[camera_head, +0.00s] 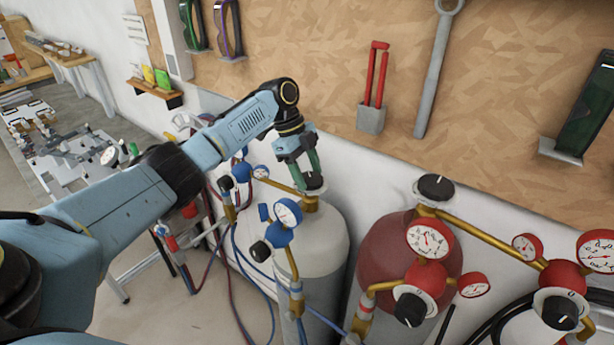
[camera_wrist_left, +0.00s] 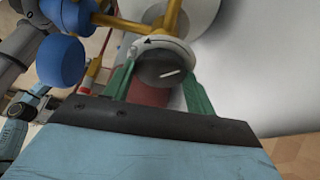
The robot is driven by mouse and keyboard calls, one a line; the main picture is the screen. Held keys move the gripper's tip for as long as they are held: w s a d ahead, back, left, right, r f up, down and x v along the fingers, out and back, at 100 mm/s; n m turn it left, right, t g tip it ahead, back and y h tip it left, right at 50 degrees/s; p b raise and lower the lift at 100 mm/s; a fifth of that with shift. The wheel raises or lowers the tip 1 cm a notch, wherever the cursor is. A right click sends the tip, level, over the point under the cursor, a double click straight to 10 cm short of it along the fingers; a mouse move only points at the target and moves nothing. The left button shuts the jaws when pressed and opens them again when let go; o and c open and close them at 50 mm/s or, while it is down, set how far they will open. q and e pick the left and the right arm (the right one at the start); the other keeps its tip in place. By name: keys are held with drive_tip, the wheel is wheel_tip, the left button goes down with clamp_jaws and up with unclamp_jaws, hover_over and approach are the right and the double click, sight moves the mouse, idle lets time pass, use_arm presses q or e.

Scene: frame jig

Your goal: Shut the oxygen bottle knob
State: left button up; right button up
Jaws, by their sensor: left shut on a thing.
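The oxygen bottle (camera_head: 318,240) is the white cylinder with blue gauges, against the wall in the head view. Its dark round knob (camera_head: 314,182) sits on top of the brass valve. In the left wrist view the knob (camera_wrist_left: 163,68) shows a white pointer line and a pale collar with a black arrow. My left gripper (camera_head: 306,172) reaches down onto the knob from above. In the left wrist view its green fingers (camera_wrist_left: 158,78) stand on either side of the knob, shut on it. My right gripper is in neither view.
A dark red bottle (camera_head: 385,255) with red gauges stands to the right, with its own black knob (camera_head: 436,188). A blue gauge (camera_head: 288,212) is close to my left gripper. Hoses hang in front. Tools hang on the board (camera_head: 330,60) behind.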

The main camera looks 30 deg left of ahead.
sight(310, 175)
use_arm(q)
drive_tip(key=m+b, duration=0.1)
drive_tip(key=m, duration=0.1)
drive_tip(key=m+g+b, duration=0.2)
drive_tip(key=m+b, duration=0.1)
drive_tip(key=shift+w+f+m, duration=0.1)
drive_tip(key=shift+w+m, duration=0.15)
drive_tip(key=shift+m, duration=0.05)
drive_tip(key=shift+w+d+m+g+y+b, duration=0.1)
drive_tip(key=shift+m+g+y+b, duration=0.25)
drive_tip(key=shift+m+b, duration=0.75)
drive_tip(key=shift+d+m+g+y+b, duration=0.1)
drive_tip(key=shift+m+g+y+b, duration=0.25)
drive_tip(key=shift+m+b, duration=0.7)
drive_tip(key=shift+m, duration=0.25)
drive_tip(key=o, duration=1)
drive_tip(key=shift+r, duration=0.25)
drive_tip(key=shift+r+p, duration=3.55)
drive_tip(key=shift+r, duration=1.35)
